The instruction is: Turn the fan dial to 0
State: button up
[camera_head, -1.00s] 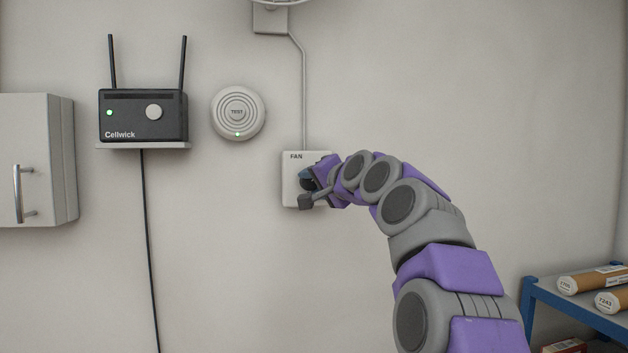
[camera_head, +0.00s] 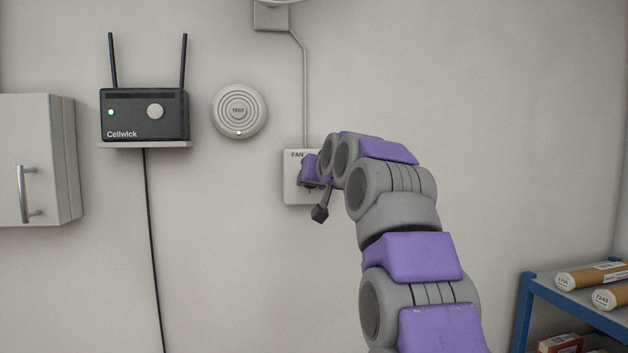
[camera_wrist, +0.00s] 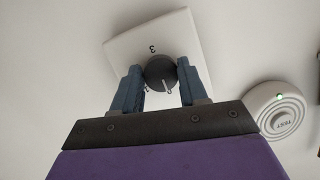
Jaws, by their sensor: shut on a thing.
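The white fan switch plate (camera_head: 290,188), marked FAN, is on the wall, partly covered by my gripper (camera_head: 309,184). In the wrist view the plate (camera_wrist: 127,50) shows tilted, with an upside-down 3 on it. The dark round dial (camera_wrist: 160,73) has a pale pointer mark on its near side. My gripper (camera_wrist: 159,70) is shut on the dial, a blue-grey finger on each side of it. The dial is hidden behind my gripper in the head view.
A round TEST alarm (camera_head: 239,111) is on the wall up and left of the plate. A black Cellwick router (camera_head: 144,116) stands on a small shelf farther left, near a cabinet (camera_head: 35,160). A blue rack (camera_head: 570,308) with tubes is at lower right.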

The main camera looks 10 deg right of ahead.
jog(key=shift+n, duration=0.3)
dwell(0.4)
jog(key=o, duration=0.7)
jog(key=shift+o, duration=0.7)
jog(key=shift+w+f, duration=0.1)
jog(key=shift+w, duration=0.1)
jog(key=shift+o, duration=1.1)
jog(key=shift+a, duration=0.1)
jog(key=shift+s, duration=0.1)
jog(key=b+v, duration=0.1)
jog(key=v, duration=1.6)
jog(key=shift+a+b, duration=0.15)
jog(key=shift+b, duration=0.2)
jog(key=shift+s, duration=0.1)
